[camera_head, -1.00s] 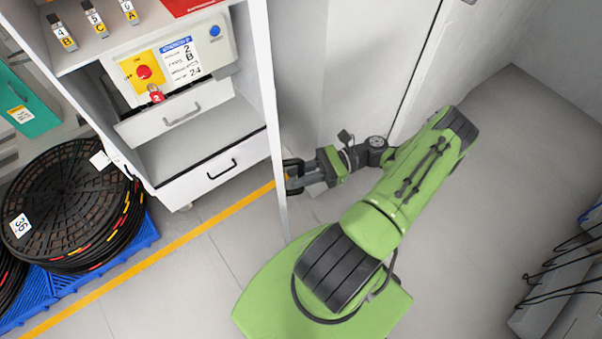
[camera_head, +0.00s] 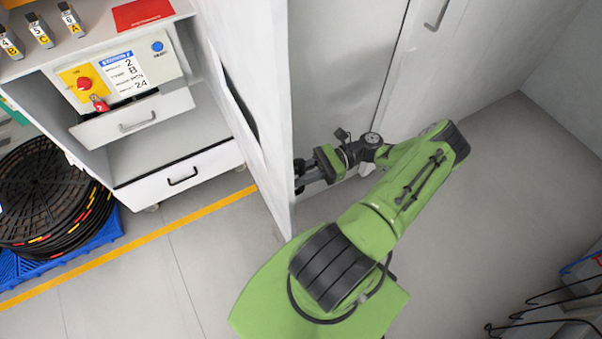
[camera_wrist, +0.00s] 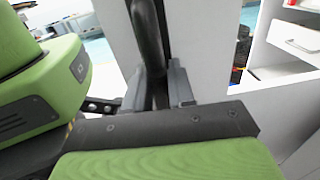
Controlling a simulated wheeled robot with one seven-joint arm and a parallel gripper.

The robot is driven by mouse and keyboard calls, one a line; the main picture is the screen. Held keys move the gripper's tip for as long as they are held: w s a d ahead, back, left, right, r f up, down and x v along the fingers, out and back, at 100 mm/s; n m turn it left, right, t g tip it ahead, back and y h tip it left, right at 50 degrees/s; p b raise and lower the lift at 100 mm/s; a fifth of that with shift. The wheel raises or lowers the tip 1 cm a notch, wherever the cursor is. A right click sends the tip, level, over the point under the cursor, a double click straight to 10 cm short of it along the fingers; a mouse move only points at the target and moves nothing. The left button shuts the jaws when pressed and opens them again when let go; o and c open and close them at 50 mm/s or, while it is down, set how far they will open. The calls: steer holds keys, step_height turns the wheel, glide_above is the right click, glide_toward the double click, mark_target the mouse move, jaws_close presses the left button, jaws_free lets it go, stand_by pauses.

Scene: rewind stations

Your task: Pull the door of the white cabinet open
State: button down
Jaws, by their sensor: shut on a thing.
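The white door panel (camera_head: 270,90) of the white cabinet (camera_head: 345,70) stands out from the front, seen steeply from above in the head view. My gripper (camera_head: 300,178) is at the door's lower right edge, and the panel partly hides its fingertips. In the wrist view my gripper (camera_wrist: 158,95) is shut on a dark upright bar handle (camera_wrist: 150,40), with the white panel (camera_wrist: 205,45) just beside it. How the handle joins the panel is hidden.
Left of the door is a workstation with a white drawer (camera_head: 190,172) and a control box (camera_head: 120,72). Black reels (camera_head: 50,195) sit on a blue pallet (camera_head: 70,245). Another cabinet door handle (camera_head: 437,12) is at upper right.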

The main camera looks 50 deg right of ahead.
steer(key=shift+s+d+f, duration=0.1)
steer(key=shift+s+d, duration=0.05)
steer(key=shift+d, duration=0.3)
steer(key=c, duration=1.1)
jaws_free()
steer(key=b+v, duration=0.1)
steer(key=v, duration=1.4)
steer(key=shift+d, duration=0.35)
